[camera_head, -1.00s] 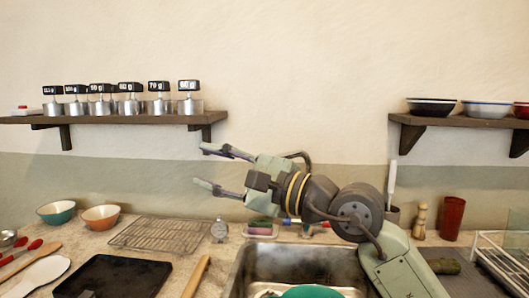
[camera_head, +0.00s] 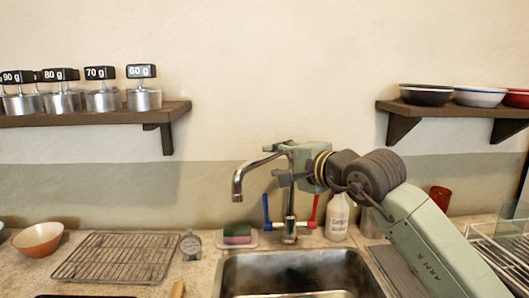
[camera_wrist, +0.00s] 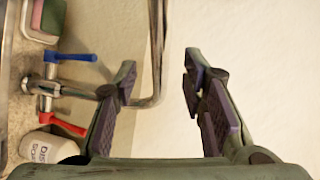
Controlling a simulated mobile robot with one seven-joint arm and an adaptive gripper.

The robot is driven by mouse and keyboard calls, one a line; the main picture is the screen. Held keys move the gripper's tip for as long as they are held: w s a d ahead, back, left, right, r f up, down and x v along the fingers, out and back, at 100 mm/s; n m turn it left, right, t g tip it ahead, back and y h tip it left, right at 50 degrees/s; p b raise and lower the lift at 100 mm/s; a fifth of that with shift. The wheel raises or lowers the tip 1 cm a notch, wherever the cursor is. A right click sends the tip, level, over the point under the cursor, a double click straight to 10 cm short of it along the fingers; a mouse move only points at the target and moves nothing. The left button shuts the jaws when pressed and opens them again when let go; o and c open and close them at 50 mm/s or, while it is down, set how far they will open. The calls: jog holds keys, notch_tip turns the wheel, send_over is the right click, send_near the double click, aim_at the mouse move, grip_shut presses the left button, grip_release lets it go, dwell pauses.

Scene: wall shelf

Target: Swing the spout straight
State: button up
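The chrome tap stands behind the sink, with a blue lever (camera_head: 266,210) on its left and a red lever (camera_head: 313,212) on its right. Its spout (camera_head: 238,182) arches to the left in the head view, its mouth pointing down left of the sink's middle. My gripper (camera_head: 279,162) is at the top of the tap's riser, coming from the right. In the wrist view my gripper (camera_wrist: 158,76) is open, and the spout (camera_wrist: 157,35) shows in the gap between the fingers. The bend passes behind the left finger. I cannot tell whether either finger touches it.
The sink (camera_head: 297,272) lies below. A sponge (camera_head: 237,234) sits left of the tap and a white bottle (camera_head: 337,216) right of it. A wire rack (camera_head: 115,258) and a dial timer (camera_head: 190,245) are further left. Wall shelves (camera_head: 182,109) flank a clear stretch of wall.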

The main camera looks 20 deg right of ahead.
aim_at(268, 157)
jog(key=p+x, duration=0.1)
jog(key=x, duration=0.3)
jog(key=shift+w+r, duration=0.1)
jog(key=shift+w, duration=0.1)
jog(key=shift+w+a+f+p, duration=0.25)
jog(key=shift+w+p, duration=0.1)
jog(key=shift+w, duration=0.2)
jog(key=shift+c, duration=0.5)
grip_shut()
